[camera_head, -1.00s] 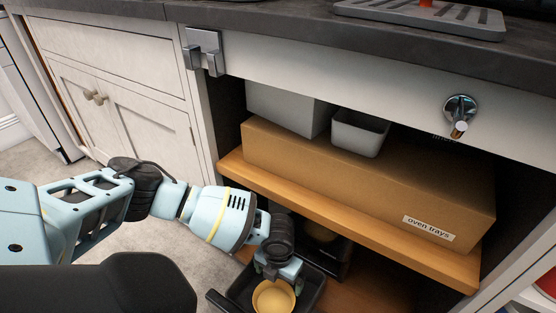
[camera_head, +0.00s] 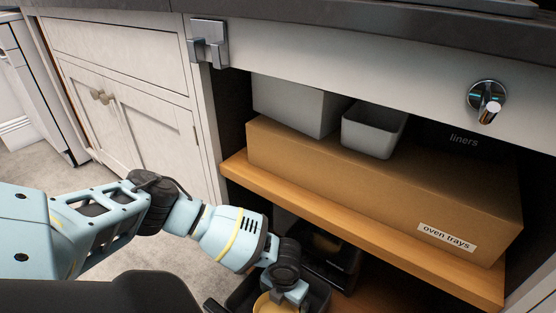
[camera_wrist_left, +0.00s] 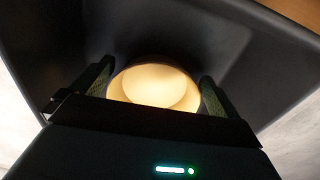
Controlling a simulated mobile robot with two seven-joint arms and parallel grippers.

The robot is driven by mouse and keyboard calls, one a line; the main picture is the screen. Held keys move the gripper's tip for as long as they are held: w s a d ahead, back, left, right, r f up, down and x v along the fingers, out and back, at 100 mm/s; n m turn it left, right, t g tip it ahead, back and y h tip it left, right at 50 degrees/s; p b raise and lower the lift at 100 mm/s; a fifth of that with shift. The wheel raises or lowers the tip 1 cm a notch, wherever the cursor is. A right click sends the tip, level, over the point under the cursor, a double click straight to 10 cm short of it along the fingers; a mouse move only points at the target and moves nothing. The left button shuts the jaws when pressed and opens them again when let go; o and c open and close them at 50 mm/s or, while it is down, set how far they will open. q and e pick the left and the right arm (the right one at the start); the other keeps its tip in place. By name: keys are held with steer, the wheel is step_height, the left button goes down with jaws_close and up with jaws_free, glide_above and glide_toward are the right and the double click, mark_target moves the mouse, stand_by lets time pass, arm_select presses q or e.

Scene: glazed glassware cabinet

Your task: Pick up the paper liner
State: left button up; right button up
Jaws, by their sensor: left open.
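A round, tan, cup-like piece (camera_head: 264,304), seemingly the paper liner, sits in a black open tray or drawer (camera_head: 318,296) at the bottom of the head view. My left gripper (camera_head: 283,297) is over it and partly covers it. In the left wrist view the liner (camera_wrist_left: 152,84) shows as a pale round shape between the two open fingers (camera_wrist_left: 155,90). I cannot tell whether the fingers touch it. My right gripper is not in view.
A wooden shelf (camera_head: 370,228) above the tray bears a cardboard box (camera_head: 340,170) labelled "oven trays", with a white box (camera_head: 290,105) and a grey bin (camera_head: 372,135) on top. The word "liners" (camera_head: 464,140) shows behind. Cabinet doors (camera_head: 130,130) are at left.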

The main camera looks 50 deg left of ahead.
arm_select(q)
steer(key=shift+f, duration=0.6)
steer(key=shift+c, duration=0.3)
steer(key=c, duration=0.7)
steer(key=shift+r, duration=0.2)
